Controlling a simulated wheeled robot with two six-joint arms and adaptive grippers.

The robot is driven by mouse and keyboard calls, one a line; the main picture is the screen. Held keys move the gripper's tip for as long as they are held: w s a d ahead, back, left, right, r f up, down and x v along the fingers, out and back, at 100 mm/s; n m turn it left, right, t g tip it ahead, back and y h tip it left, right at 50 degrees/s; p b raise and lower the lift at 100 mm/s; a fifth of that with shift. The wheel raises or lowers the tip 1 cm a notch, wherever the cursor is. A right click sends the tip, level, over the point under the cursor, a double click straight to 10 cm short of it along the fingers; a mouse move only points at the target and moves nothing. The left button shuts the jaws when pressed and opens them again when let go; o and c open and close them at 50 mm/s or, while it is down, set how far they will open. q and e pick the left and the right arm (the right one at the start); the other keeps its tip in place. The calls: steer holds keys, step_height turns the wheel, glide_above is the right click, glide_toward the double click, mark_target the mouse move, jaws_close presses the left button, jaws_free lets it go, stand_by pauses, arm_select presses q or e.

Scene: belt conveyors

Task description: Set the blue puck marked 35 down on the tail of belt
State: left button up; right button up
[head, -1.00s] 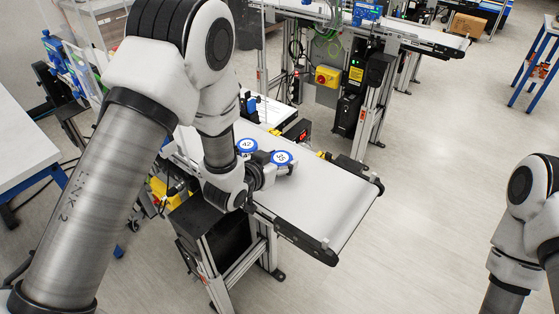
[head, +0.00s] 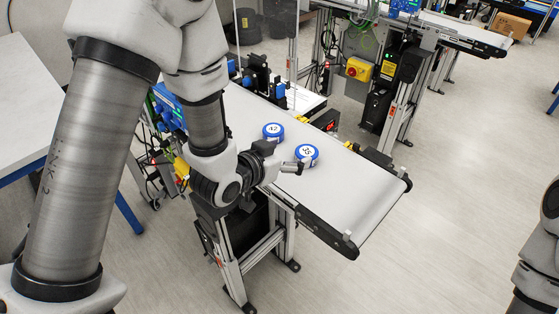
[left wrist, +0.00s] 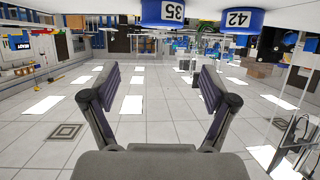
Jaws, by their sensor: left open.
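The blue puck marked 35 (head: 307,153) has a white top and rests on the white belt (head: 345,190), back from its near right end. It also shows at the top of the left wrist view (left wrist: 163,12), where the scene appears upside down. My left gripper (head: 298,166) is low over the belt, close beside puck 35 on its near left side. Its two fingers stand apart and empty in the left wrist view (left wrist: 160,82). Whether a finger touches the puck I cannot tell. My right gripper is out of view.
A second blue puck, marked 42 (head: 273,131), stands on the belt just behind and left of puck 35. Black fittings (head: 377,158) line the belt's far edge. A second conveyor (head: 460,35) stands behind. The belt's near right end is clear.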

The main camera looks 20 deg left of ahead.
arm_select(q)
steer(key=shift+s+a+r+p, duration=0.2)
steer(key=shift+s+r+p, duration=0.45)
steer(key=shift+p, duration=0.15)
steer(key=s+p, duration=0.1)
steer(key=p, duration=0.7)
steer(key=shift+s+a+f+p, duration=0.2)
steer(key=shift+s+a+p, duration=0.1)
steer(key=shift+s+p, duration=0.1)
steer(key=s+f+g, duration=0.1)
steer(key=f, duration=0.2)
steer(key=s+f+g+y, duration=0.1)
steer(key=s+f, duration=0.1)
steer(key=s+a+f+n+g, duration=0.1)
steer(key=s+f+g, duration=0.1)
steer(key=f, duration=0.1)
steer(key=shift+a+f, duration=0.1)
steer(key=shift+f, duration=0.25)
steer(key=s+a+f+n+g+y, duration=0.1)
steer(key=s+f+g, duration=0.3)
steer(key=s, duration=0.5)
steer(key=s+a+f+n+g+y, duration=0.1)
steer(key=s+a+f+g, duration=0.1)
steer(key=s+f+g, duration=0.3)
steer(key=s+f, duration=0.3)
steer(key=s, duration=0.2)
steer(key=shift+s+f+y, duration=0.15)
steer(key=shift+y, duration=0.15)
